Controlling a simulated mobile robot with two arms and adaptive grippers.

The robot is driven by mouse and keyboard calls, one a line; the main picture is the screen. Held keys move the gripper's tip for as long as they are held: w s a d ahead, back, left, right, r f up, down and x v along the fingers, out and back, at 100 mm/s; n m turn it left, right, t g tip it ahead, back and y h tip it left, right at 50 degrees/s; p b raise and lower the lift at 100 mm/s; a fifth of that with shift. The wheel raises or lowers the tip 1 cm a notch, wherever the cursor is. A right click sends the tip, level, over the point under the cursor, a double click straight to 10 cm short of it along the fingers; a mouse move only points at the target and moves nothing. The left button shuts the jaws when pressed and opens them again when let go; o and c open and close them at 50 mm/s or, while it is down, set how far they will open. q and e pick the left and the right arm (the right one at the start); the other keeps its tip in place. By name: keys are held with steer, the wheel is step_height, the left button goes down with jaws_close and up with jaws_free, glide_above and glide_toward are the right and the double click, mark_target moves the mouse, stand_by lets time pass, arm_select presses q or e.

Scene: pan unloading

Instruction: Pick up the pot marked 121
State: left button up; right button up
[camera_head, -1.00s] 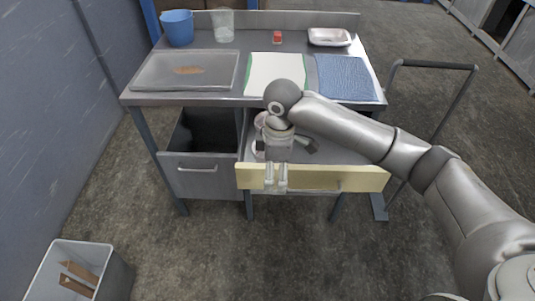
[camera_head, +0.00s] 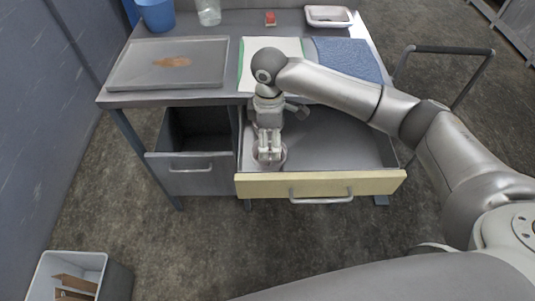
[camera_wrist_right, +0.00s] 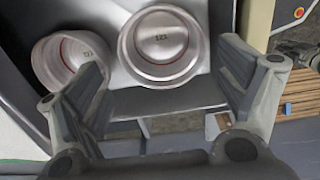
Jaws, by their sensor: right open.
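Two metal pots with red inner rings stand in the open drawer (camera_head: 340,150) with the cream front. In the right wrist view, one pot (camera_wrist_right: 160,42) lies between the fingers and its small mark appears to read 121. The other pot (camera_wrist_right: 68,60) is at the left, beside the left-hand finger; its mark is too small to read surely. My right gripper (camera_wrist_right: 160,60) is open and empty, pointing down into the drawer. In the head view the right gripper (camera_head: 269,157) covers most of the pots. My left gripper is not in view.
The grey drawer (camera_head: 193,178) at left is also open. The tabletop holds a tray (camera_head: 125,70), a blue bucket (camera_head: 156,14), a glass jar (camera_head: 209,12), a red item (camera_head: 270,18), a white dish (camera_head: 328,15) and a blue cloth (camera_head: 350,58). A bin (camera_head: 118,280) stands lower left.

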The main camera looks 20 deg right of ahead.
mark_target(269, 163)
step_height(269, 163, down, 2)
steer(key=shift+s+f, duration=0.1)
steer(key=shift+f, duration=0.15)
step_height(269, 163, down, 5)
steer(key=shift+r+p, duration=0.1)
steer(key=shift+p, duration=0.4)
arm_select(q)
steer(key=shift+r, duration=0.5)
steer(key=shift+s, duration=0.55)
arm_select(e)
steer(key=c, duration=0.7)
